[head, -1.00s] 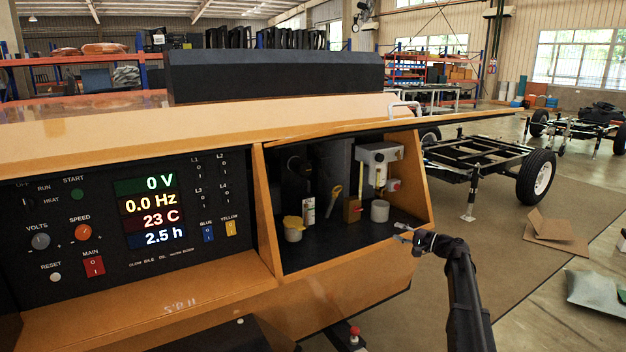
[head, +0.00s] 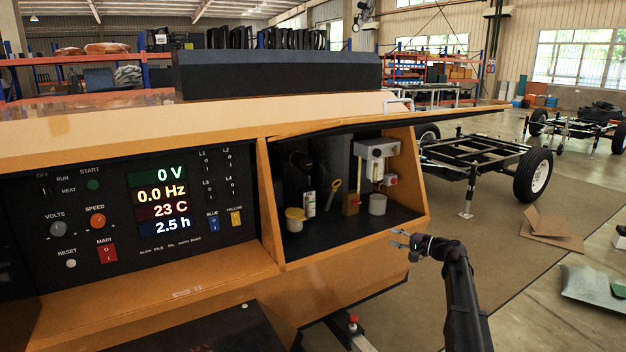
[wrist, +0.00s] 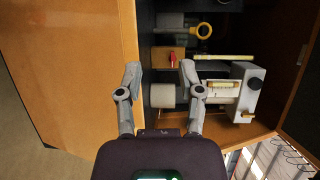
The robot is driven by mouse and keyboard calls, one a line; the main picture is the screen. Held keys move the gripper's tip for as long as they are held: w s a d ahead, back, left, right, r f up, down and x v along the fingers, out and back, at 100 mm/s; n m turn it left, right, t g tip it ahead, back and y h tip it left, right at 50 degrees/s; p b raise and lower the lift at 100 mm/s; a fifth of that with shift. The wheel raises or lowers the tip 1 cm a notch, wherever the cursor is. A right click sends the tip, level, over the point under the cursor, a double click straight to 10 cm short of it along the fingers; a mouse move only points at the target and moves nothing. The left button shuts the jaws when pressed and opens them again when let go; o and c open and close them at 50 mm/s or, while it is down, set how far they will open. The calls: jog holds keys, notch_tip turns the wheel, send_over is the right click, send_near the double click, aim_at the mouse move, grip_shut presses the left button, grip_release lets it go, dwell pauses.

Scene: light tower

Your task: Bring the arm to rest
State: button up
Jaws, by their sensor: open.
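My gripper (head: 400,239) is open and empty in the head view, just outside the right front edge of the orange cabinet's open compartment (head: 340,238). My black arm reaches up to it from the lower right. In the wrist view my gripper (wrist: 158,75) shows two grey fingers spread apart, with nothing between them touching either one. Beyond the fingers lie a white cylinder (wrist: 162,95) and a brass block with a red part (wrist: 165,59).
The compartment holds a yellow-lidded jar (head: 295,220), a white bottle (head: 309,204), a white cylinder (head: 377,204) and a white box unit (head: 377,150). The control panel (head: 150,210) is at left. Open floor and a wheeled trailer chassis (head: 475,160) lie at right.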

jog(key=s+a+f+n+g+h, duration=0.25)
jog(key=s+a+f, duration=0.35)
jog(key=s, duration=0.3)
jog(key=s+a+f+n+g+h, duration=0.2)
jog(key=s+a+f+g+h, duration=0.15)
jog(key=s+a+f, duration=0.4)
jog(key=s+d+f+n+g+h, duration=0.15)
jog(key=s+h, duration=0.25)
jog(key=s, duration=0.7)
jog(key=s+d+f+n+g+h, duration=0.1)
jog(key=s+d+f+g+h, duration=0.2)
jog(key=s, duration=0.8)
notch_tip(320, 180, up, 26)
jog(key=h+p, duration=0.1)
jog(key=p, duration=2.4)
jog(key=shift+w+a, duration=0.35)
jog(key=shift+a, duration=0.1)
jog(key=shift+a+f, duration=0.1)
jog(key=shift+f, duration=0.05)
